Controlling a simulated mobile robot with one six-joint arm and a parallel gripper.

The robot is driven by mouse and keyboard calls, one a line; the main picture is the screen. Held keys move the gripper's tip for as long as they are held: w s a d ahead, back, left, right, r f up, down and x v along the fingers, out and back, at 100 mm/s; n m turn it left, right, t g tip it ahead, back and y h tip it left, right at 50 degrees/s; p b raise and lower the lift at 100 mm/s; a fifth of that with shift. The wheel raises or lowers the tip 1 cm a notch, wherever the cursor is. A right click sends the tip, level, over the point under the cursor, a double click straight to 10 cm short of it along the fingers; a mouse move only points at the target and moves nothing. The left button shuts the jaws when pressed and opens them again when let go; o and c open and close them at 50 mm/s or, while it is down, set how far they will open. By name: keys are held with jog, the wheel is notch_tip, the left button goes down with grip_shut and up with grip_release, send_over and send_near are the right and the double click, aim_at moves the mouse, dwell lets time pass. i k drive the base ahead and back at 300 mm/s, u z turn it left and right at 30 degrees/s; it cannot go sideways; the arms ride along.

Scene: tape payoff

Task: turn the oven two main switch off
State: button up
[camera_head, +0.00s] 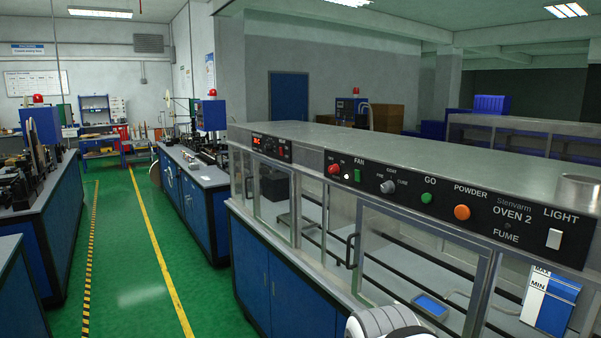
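Oven 2 (430,160) is a long metal cabinet with glass doors and a black control panel (480,226) along its front top edge. A red round control (334,169), likely the main switch, sits toward the panel's left part. Its small labels are too small to read surely, and its set position cannot be told. A small white lamp (346,176) beside it looks lit. My gripper is not in view; only a white rounded part of my arm shows at the bottom edge, below and apart from the panel.
A black door handle (351,251) sticks out below. The green aisle (130,270) is clear.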

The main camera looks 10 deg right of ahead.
aim_at(336, 169)
jog(key=i, duration=1)
jog(key=u, duration=0.1)
